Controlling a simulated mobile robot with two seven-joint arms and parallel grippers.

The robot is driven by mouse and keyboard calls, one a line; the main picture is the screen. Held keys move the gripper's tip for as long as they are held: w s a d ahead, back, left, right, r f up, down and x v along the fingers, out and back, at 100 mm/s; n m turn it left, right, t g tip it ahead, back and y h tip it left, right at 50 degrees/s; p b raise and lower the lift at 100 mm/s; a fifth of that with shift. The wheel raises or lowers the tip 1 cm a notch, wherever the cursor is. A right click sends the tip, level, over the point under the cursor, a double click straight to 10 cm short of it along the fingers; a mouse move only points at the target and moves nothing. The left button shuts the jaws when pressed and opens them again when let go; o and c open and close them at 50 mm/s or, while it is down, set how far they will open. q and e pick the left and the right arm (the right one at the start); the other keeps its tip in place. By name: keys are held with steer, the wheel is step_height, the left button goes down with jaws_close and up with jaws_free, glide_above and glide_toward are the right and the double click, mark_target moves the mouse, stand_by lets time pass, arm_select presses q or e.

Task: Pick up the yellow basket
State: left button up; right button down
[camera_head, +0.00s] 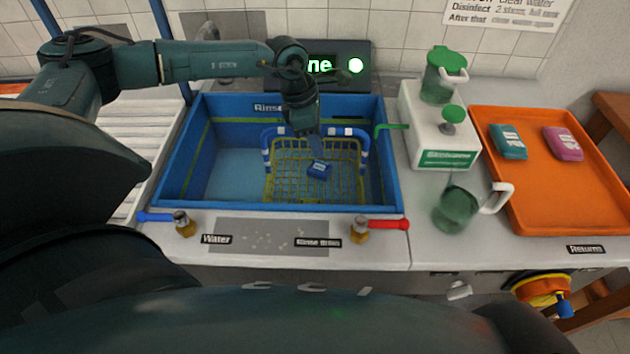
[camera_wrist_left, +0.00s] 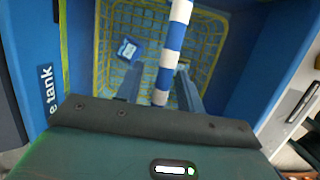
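The yellow wire basket (camera_head: 285,187) sits inside the blue rinse tank (camera_head: 170,180). It has blue-and-white striped handles (camera_head: 346,131). A small blue item (camera_head: 319,169) lies in it. My left gripper (camera_head: 317,153) reaches down over the basket from above. In the left wrist view the yellow basket (camera_wrist_left: 203,45) lies below the left gripper (camera_wrist_left: 160,82). The two fingers stand apart, and a striped handle (camera_wrist_left: 174,45) runs through the gap between them. Whether the fingers touch it I cannot tell. My right gripper is not in view.
A white dispenser (camera_head: 430,130) stands right of the tank, with a green jug (camera_head: 457,207) in front. An orange tray (camera_head: 545,190) holds a teal and a pink item. Blue (camera_head: 153,217) and red (camera_head: 388,225) valve handles stick out along the front edge. A dark display (camera_head: 345,65) stands behind.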

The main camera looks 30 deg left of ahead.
arm_select(q)
steer(key=shift+f, duration=0.15)
jaws_close()
stand_by(1.3)
steer(key=shift+w+r, duration=0.2)
steer(key=shift+r, duration=0.05)
